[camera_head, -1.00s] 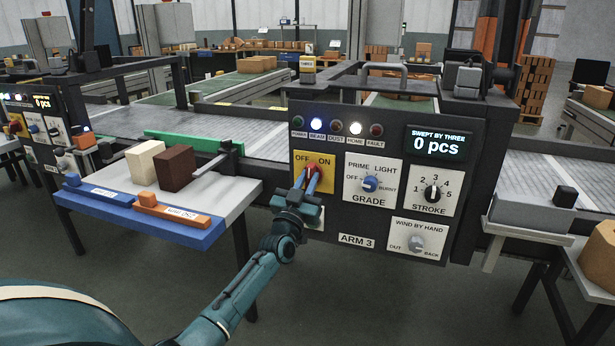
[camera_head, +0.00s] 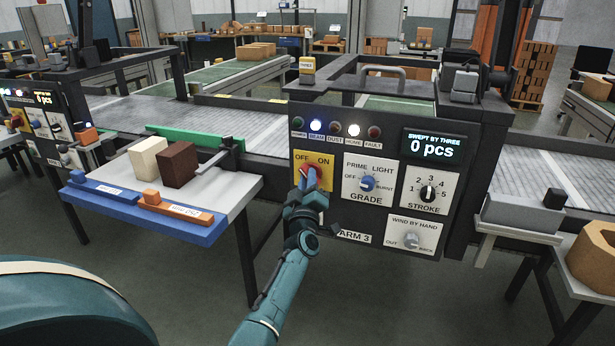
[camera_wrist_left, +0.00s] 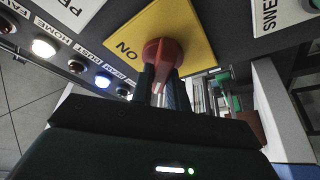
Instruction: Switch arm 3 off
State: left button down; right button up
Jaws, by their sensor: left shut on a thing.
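The red switch knob (camera_head: 313,173) sits on a yellow plate (camera_head: 325,157) marked OFF and ON, on the panel labelled ARM 3 (camera_head: 355,236). My left gripper (camera_head: 309,184) is shut on the knob from below. In the left wrist view the knob (camera_wrist_left: 165,52) shows between the two fingers (camera_wrist_left: 164,85), with ON readable beside it. The fingers partly cover the knob, so I cannot tell exactly which mark it points to. The BEAM lamp (camera_head: 316,127) and HOME lamp (camera_head: 354,130) are lit; POWER looks dark. My right gripper is out of view.
The panel also carries a grade knob (camera_head: 368,183), a stroke knob (camera_head: 429,193), a hand-wind knob (camera_head: 411,240) and a display (camera_head: 433,145) reading 0 pcs. A table (camera_head: 225,190) with a cream block (camera_head: 147,158) and a brown block (camera_head: 177,164) stands left of the gripper.

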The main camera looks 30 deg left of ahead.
pick_arm(q)
jog(key=shift+n+g, duration=0.3)
jog(key=shift+n, duration=0.3)
jog(key=c, duration=1.4)
grip_release()
jog(key=shift+o, duration=0.2)
